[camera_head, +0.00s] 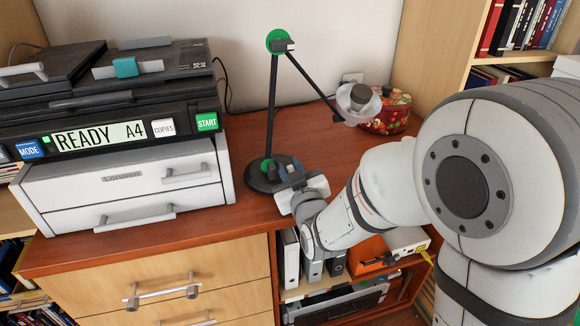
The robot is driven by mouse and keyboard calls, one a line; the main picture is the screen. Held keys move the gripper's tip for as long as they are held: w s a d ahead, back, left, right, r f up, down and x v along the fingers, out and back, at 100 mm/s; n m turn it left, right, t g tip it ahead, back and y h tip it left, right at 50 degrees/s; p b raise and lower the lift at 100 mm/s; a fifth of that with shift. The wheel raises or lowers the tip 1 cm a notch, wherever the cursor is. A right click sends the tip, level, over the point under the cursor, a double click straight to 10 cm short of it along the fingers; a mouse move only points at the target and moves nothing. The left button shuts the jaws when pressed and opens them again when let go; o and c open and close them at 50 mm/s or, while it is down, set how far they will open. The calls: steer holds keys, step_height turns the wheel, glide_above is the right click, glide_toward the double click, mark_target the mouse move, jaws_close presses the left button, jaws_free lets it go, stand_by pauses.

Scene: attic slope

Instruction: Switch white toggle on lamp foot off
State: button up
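A black desk lamp (272,110) with green joints stands on the wooden cabinet top, right of the printer. Its round dark foot (259,184) rests on the wood, and its pale lamp head (358,103) hangs to the right. My gripper (288,168) is at the right side of the foot, overlapping it in the picture. I cannot tell whether it touches the foot. The white toggle cannot be made out; my gripper covers part of the foot. The gap between the fingers is too small to read.
A printer (120,190) with a READY display fills the left of the top. A red patterned tin (391,112) stands behind the lamp head. Bookshelves (445,45) rise at right. Binders (290,258) and an orange box (368,254) sit below the top. Wood between printer and foot is narrow.

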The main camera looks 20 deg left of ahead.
steer(key=shift+w, duration=0.1)
steer(key=shift+c, duration=0.4)
steer(key=shift+a, duration=0.1)
jaws_close()
steer(key=shift+f+b, duration=0.1)
steer(key=shift+b, duration=0.25)
steer(key=m+b, duration=0.1)
steer(key=b, duration=0.1)
steer(key=m+b, duration=0.1)
steer(key=shift+w+d+f+m+b, duration=0.15)
steer(key=shift+d+m+b, duration=0.15)
steer(key=shift+b, duration=0.1)
steer(key=m+b, duration=0.2)
steer(key=b, duration=0.1)
steer(key=m+b, duration=0.1)
steer(key=b, duration=0.1)
steer(key=shift+w+d+m, duration=0.25)
steer(key=shift+d+m, duration=0.15)
steer(key=shift+r, duration=0.2)
steer(key=shift+o, duration=0.4)
jaws_free()
